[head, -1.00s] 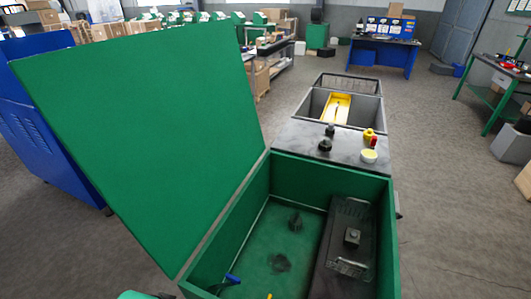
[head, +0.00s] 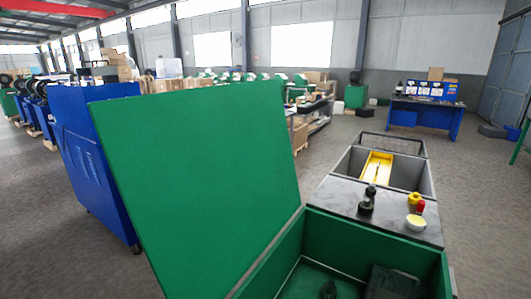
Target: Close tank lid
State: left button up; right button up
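The tank lid (head: 200,180) is a large flat green panel. It stands open, tilted up along the left side of the tank. The green tank (head: 375,240) is open at the lower right, and its front part is cut off by the bottom of the view. Neither of my grippers is in the head view.
A dark worktop (head: 345,195) behind the tank carries black fittings (head: 366,205), a yellow bottle (head: 414,198) and a pale cup (head: 415,222). Behind it is a grey bin with a yellow tray (head: 376,168). A blue cabinet (head: 85,150) stands left of the lid.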

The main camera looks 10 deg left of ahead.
aim_at(205, 178)
jog(key=i+j+z, duration=0.1)
jog(key=j+z, duration=0.85)
jog(key=j, duration=0.55)
jog(key=k+j+z, duration=0.1)
jog(key=j, duration=0.4)
jog(key=k+j, duration=0.1)
jog(key=j, duration=0.45)
jog(key=j+z, duration=0.1)
jog(key=j, duration=0.4)
jog(key=k+j, duration=0.15)
jog(key=j, duration=0.35)
jog(key=z, duration=0.05)
